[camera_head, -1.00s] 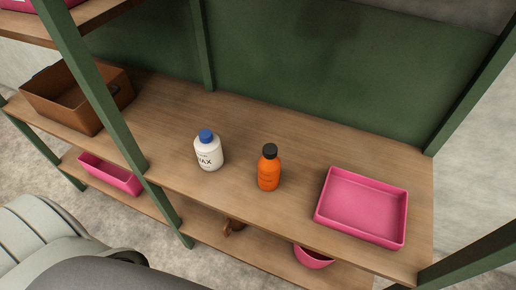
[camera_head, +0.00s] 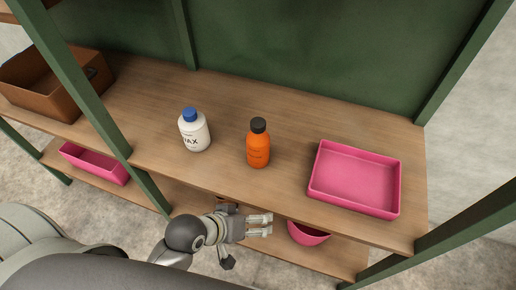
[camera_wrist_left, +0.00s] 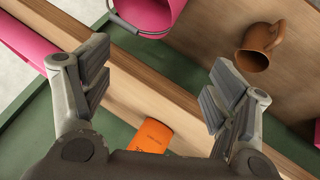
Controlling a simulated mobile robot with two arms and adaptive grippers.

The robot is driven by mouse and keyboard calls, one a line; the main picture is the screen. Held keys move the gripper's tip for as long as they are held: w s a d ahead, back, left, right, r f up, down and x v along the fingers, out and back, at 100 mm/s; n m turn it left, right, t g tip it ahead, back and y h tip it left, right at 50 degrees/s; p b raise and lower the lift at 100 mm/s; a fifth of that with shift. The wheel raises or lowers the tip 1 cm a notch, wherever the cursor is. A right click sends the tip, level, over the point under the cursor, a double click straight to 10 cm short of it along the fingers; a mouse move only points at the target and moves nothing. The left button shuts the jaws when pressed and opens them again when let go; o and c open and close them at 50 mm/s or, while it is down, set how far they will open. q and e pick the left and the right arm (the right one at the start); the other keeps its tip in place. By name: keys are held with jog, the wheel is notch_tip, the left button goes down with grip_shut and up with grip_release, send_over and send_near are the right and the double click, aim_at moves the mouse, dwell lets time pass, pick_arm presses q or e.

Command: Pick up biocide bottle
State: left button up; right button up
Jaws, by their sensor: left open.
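The orange bottle (camera_head: 258,148) with a black cap stands upright on the upper wooden shelf; its label is too small to read. A white bottle (camera_head: 194,134) with a blue cap and a label ending in "AX" stands to its left. My left gripper (camera_head: 250,240) is open and empty in front of the shelf, below and apart from the orange bottle. My right gripper is out of view.
A pink tray (camera_head: 316,190) lies right of the bottles and a brown box (camera_head: 52,103) sits far left. Below are a pink bin (camera_head: 95,163), a pink bucket (camera_wrist_left: 150,14) and a brown mug (camera_wrist_left: 254,60). Green posts (camera_head: 88,88) frame the shelf.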

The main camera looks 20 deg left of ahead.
pick_arm(q)
jog(key=w+d+r+n+t+h, duration=0.4)
jog(key=w+d+r+n+t, duration=0.35)
jog(key=r+n, duration=0.45)
jog(key=n+t+y, duration=0.4)
jog(key=n+y, duration=0.8)
jog(key=n, duration=1.3)
send_near(258, 136)
jog(key=w+f, duration=0.1)
jog(key=f, duration=0.1)
jog(key=shift+g, duration=0.25)
jog(key=p+x, duration=0.1)
jog(key=x, duration=0.4)
jog(key=shift+w+d+r+p, duration=0.1)
jog(key=shift+w+r+p, duration=0.05)
jog(key=shift+p, duration=0.25)
jog(key=x, duration=0.1)
jog(key=p+x, duration=0.1)
jog(key=x, duration=0.1)
jog(key=p+x, duration=0.1)
jog(key=shift+w+a+r, duration=0.3)
jog(key=shift+w+a, duration=0.05)
jog(key=shift+a, duration=0.05)
jog(key=shift+w+f, duration=0.1)
jog(key=shift+w, duration=0.15)
jog(key=shift+s, duration=0.1)
jog(key=shift+c, duration=0.5)
